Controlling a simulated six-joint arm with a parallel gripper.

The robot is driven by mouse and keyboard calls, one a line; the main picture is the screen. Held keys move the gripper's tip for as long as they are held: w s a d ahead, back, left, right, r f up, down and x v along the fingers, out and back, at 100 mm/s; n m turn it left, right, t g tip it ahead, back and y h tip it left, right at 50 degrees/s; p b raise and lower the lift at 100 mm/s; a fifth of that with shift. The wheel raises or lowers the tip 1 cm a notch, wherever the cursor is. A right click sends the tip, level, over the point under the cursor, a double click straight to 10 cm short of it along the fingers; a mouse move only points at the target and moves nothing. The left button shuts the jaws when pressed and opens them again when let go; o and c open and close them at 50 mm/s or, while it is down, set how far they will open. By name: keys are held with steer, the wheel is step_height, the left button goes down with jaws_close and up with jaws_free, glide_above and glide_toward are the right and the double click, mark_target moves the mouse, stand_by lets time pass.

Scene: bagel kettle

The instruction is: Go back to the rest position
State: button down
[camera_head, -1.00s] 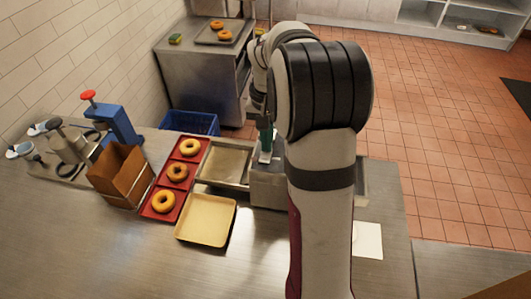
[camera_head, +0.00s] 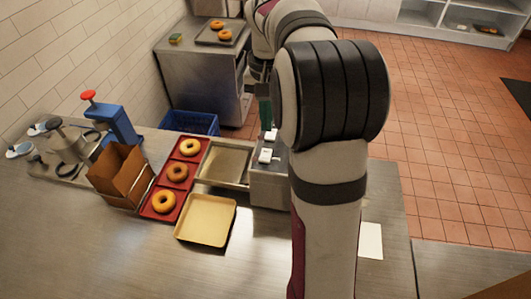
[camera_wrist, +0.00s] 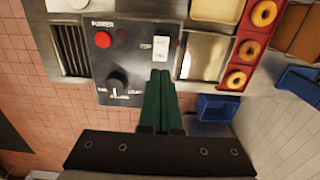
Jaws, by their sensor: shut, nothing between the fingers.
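My gripper (camera_head: 266,122) has green fingers and hangs over the back part of the steel machine (camera_head: 268,185) in the head view. In the wrist view my gripper (camera_wrist: 160,74) has its two green fingers side by side, shut, with nothing between them. Their tips lie just below a white switch (camera_wrist: 160,47) on the machine's dark control panel (camera_wrist: 135,75) in that picture. The panel also has a red button (camera_wrist: 103,39) and a black knob (camera_wrist: 117,82). My arm hides part of the machine in the head view.
A red tray (camera_head: 143,211) holds three bagels (camera_head: 178,172). Beside it are a cream tray (camera_head: 207,220), a steel pan (camera_head: 226,161) and a brown box (camera_head: 118,175). A blue crate (camera_head: 190,123) stands behind the counter. Two bagels lie on the back table's tray (camera_head: 208,39).

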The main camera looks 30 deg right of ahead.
steer(key=s+a+r+n+y, duration=0.1)
steer(key=s+a+n, duration=0.1)
steer(key=s+a, duration=1.15)
steer(key=s+a+f+n, duration=0.1)
steer(key=s+a+f, duration=0.3)
steer(key=s+a, duration=0.4)
steer(key=s, duration=0.2)
steer(key=shift+s+a+f+y, duration=0.15)
steer(key=shift+s+f+y, duration=0.2)
steer(key=shift+y, duration=0.05)
